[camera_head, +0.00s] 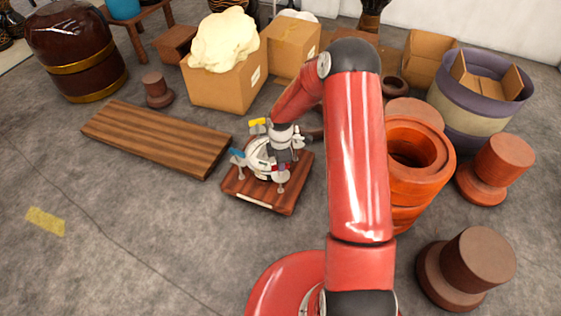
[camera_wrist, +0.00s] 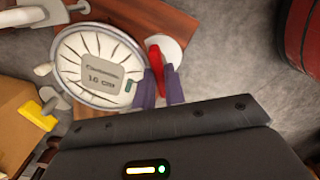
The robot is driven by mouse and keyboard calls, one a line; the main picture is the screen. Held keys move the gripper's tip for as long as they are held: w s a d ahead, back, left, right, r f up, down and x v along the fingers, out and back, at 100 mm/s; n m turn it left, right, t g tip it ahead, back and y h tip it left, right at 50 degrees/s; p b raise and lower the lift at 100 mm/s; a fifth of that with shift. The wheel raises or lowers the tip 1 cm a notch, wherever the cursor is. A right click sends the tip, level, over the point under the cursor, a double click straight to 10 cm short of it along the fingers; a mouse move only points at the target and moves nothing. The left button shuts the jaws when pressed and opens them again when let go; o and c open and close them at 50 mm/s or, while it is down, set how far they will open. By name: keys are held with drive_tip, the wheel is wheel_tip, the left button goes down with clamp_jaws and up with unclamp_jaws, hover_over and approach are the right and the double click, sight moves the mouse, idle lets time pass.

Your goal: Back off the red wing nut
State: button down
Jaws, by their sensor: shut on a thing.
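The red wing nut (camera_wrist: 156,58) stands between my two gripper fingers (camera_wrist: 161,82) in the wrist view. My gripper is shut on it, with a finger on each side. A pale round disc (camera_wrist: 174,47) lies beneath the nut. Beside it is a white round drum head (camera_wrist: 75,48) with radial ribs and a grey label reading 16 cm. In the head view the fixture sits on a small wooden board (camera_head: 265,199), and the red nut (camera_head: 278,176) shows at its front, partly hidden by my gripper (camera_head: 283,164).
A yellow wing nut (camera_head: 258,122) is at the fixture's back and a blue one (camera_head: 237,154) at its left. A long plank (camera_head: 155,135) lies left. A cardboard box (camera_head: 225,88) stands behind. Orange drum shells (camera_head: 432,160) stand right. The front-left floor is clear.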

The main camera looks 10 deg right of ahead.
idle(0.4)
drive_tip(key=c, duration=1.5)
unclamp_jaws()
drive_tip(key=shift+o, duration=0.2)
wheel_tip(320, 180, up, 8)
drive_tip(key=shift+f+p, duration=0.1)
drive_tip(key=shift+p, duration=0.45)
drive_tip(key=s+d+r+m+t+h+p, duration=0.1)
drive_tip(key=s+r+m, duration=0.35)
drive_tip(key=r, duration=0.65)
drive_tip(key=s+r+m+t+h+p, duration=0.1)
drive_tip(key=s+r+m, duration=0.4)
drive_tip(key=r, duration=0.7)
drive_tip(key=s+r+m+t, duration=0.1)
drive_tip(key=s+r+m, duration=0.1)
drive_tip(key=s, duration=0.4)
drive_tip(key=s+r+m+t+y, duration=0.1)
drive_tip(key=s+r+m, duration=0.2)
drive_tip(key=s, duration=0.3)
drive_tip(key=s+a+r+m+t+y+p, duration=0.1)
drive_tip(key=s+r+m, duration=0.2)
drive_tip(key=s, duration=0.4)
drive_tip(key=shift+r+t, duration=0.3)
drive_tip(key=shift+r, duration=0.6)
